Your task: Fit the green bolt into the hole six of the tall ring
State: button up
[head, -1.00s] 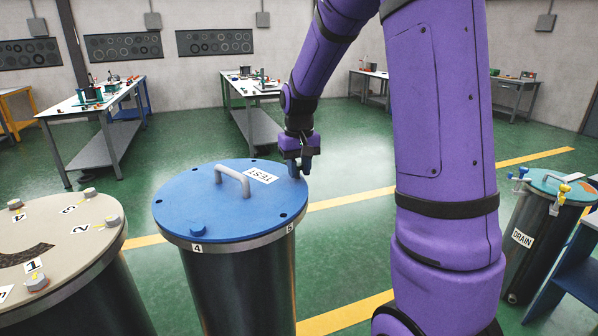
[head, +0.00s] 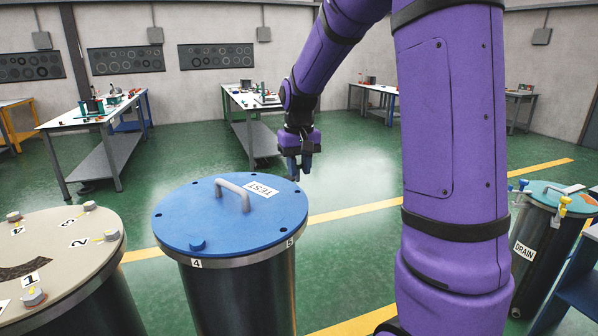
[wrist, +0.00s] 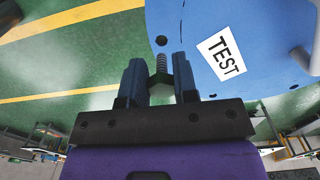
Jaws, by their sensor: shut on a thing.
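My gripper (head: 298,177) is at the far right edge of the blue lid (head: 225,228), which tops a tall dark cylinder. In the wrist view it is shut on the green bolt (wrist: 159,79), whose head sits between the two fingers. The bolt's threaded grey shank sticks out beyond them, near a dark hole (wrist: 161,40) at the lid's edge; it does not appear to be in the hole. I cannot read a number at this hole. Labels 4 (head: 196,263) and 5 (head: 290,242) show on the rim. The bolt is not clear in the head view.
The lid carries a grey handle (head: 233,192), a TEST label (head: 262,189) and a blue bolt (head: 197,245) near label 4. A beige-topped cylinder (head: 75,262) stands left, a DRAIN cylinder (head: 540,245) right. Benches (head: 95,110) stand behind.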

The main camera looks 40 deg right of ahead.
jog(key=shift+r, duration=0.95)
jog(key=shift+s, duration=0.1)
